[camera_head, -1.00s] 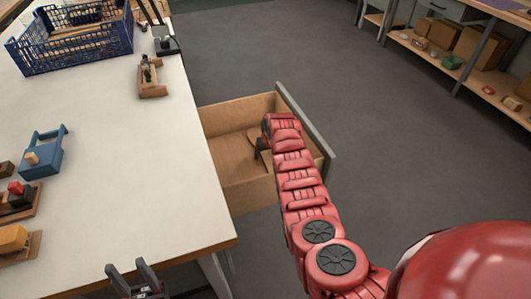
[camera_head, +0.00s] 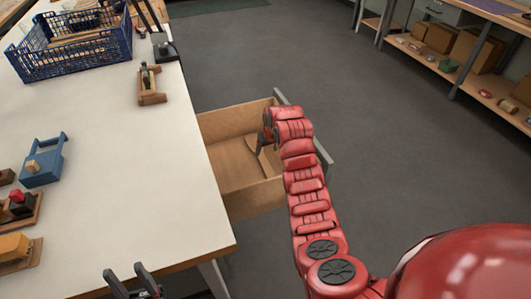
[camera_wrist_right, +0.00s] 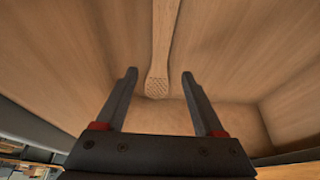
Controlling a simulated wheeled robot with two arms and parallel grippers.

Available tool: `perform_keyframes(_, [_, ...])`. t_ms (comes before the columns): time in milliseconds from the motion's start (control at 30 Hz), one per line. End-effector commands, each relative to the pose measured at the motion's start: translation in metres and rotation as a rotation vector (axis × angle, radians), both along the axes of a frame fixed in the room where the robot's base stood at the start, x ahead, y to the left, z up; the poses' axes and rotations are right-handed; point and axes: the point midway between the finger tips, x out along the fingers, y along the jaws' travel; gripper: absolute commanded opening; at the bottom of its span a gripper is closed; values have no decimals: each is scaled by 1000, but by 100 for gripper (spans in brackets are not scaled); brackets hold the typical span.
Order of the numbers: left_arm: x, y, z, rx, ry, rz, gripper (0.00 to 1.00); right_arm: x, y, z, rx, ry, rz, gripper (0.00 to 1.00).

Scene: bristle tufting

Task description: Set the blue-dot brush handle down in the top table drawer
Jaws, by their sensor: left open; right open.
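The top table drawer (camera_head: 232,168) is pulled open at the table's right edge. In the right wrist view, a wooden brush handle (camera_wrist_right: 160,60) lies on the drawer's floor, its holed end toward my gripper; no blue dot shows. My right gripper (camera_wrist_right: 158,75) is open above the drawer floor, its two fingers apart and the handle's holed end seen between them, not gripped. In the head view this gripper (camera_head: 264,142) is partly hidden by its own arm. My left gripper (camera_head: 133,272) is open and empty by the table's front edge.
The white table (camera_head: 150,170) carries a blue crate (camera_head: 75,62), a blue fixture (camera_head: 42,165), a wooden holder (camera_head: 152,97) and several blocks at the left. Shelves (camera_head: 470,75) stand at the back right. The grey floor between is clear.

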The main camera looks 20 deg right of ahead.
Motion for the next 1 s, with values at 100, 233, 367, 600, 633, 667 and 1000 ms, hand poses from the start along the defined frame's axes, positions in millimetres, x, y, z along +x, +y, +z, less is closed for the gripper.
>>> perform_keyframes(100, [0,0,1,0,0,0,50,-5,0,17,-1,-5,1,70])
perform_keyframes(233, [0,0,2,0,0,0,50,-11,-1,27,0,-1,0,70])
perform_keyframes(367, [0,0,2,0,0,0,50,-13,-1,30,0,0,-1,70])
perform_keyframes(600, [0,0,2,0,0,0,50,-13,-1,30,0,1,-1,70])
perform_keyframes(633, [0,0,2,0,0,0,50,-13,0,30,0,1,-1,70])
perform_keyframes(667, [0,0,2,0,0,0,50,-13,0,30,0,1,-1,70])
perform_keyframes(1000, [0,0,2,0,0,0,50,-13,0,30,0,1,0,70])
